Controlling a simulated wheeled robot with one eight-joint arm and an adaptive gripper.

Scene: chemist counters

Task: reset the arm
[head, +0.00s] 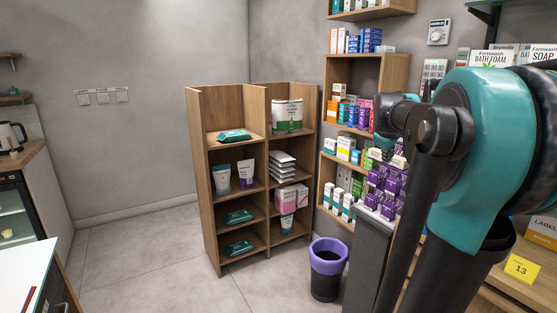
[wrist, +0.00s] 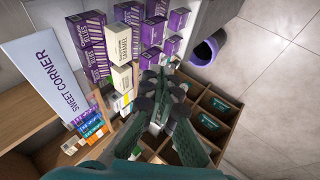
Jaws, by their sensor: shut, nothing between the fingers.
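My arm reaches in from the right edge of the head view, with a large teal and black link in the foreground. My gripper (wrist: 163,90) shows in the middle of the wrist view, shut and empty. In the wrist view it overlaps the wooden shelf unit and lies close to purple and white boxes (wrist: 122,78); whether it touches any cannot be told. In the head view the gripper end is small and partly hidden by my arm, in front of the stocked wall shelves.
A wooden shelf unit (head: 196,132) with pouches and tubs stands at the wall. A dark bin with a purple rim (head: 328,258) is beside it. Stocked wall shelves (head: 367,60) are at right. A sweet corner sign (wrist: 48,72) stands near the boxes. The floor (head: 150,255) at left is clear.

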